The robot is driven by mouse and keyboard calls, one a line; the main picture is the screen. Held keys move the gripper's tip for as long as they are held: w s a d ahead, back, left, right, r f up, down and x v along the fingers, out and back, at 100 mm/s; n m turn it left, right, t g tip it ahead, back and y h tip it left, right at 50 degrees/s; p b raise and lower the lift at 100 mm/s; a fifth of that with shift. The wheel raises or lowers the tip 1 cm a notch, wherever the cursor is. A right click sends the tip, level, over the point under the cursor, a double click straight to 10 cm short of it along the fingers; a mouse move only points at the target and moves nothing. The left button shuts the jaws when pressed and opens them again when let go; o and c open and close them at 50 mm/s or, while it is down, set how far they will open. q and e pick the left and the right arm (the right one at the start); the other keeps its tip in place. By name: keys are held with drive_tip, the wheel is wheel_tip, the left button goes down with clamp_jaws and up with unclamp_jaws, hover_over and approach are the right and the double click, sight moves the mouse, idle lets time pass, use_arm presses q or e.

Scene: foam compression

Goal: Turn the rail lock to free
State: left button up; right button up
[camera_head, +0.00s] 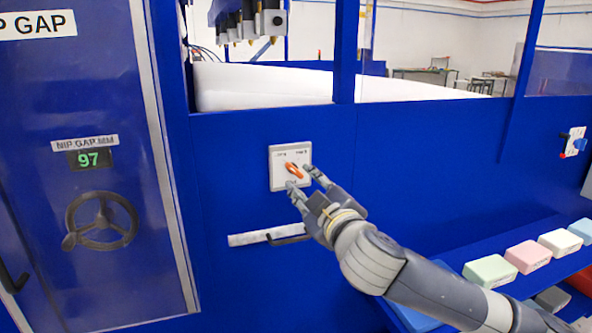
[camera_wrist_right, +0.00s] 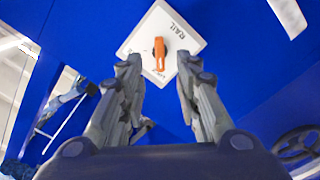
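The rail lock is an orange knob (camera_head: 294,170) on a white square plate (camera_head: 277,183) on the blue panel. In the head view the knob is tilted, its upper end to the left. My right gripper (camera_head: 303,177) is in front of the plate, its fingers spread apart near the knob. In the right wrist view the orange knob (camera_wrist_right: 159,50) stands ahead of and between the two fingertips (camera_wrist_right: 158,68), with the word RAIL on the plate. The gripper looks open and empty; I cannot tell any contact. My left gripper is in neither view.
A white label strip and a dark handle (camera_head: 288,239) sit below the plate. A handwheel (camera_head: 101,220) and a NIP GAP display reading 97 (camera_head: 90,159) are on the left door. Coloured foam blocks (camera_head: 528,256) lie on a blue shelf at right.

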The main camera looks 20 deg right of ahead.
sight(295, 172)
drive_tip(key=w+p, duration=0.1)
drive_tip(key=w, duration=0.4)
drive_tip(key=shift+w+a+r, duration=0.1)
drive_tip(key=shift+w, duration=0.3)
drive_tip(key=shift+w+a+p, duration=0.1)
drive_tip(key=shift+w+p, duration=0.25)
drive_tip(key=shift+w, duration=0.3)
clamp_jaws()
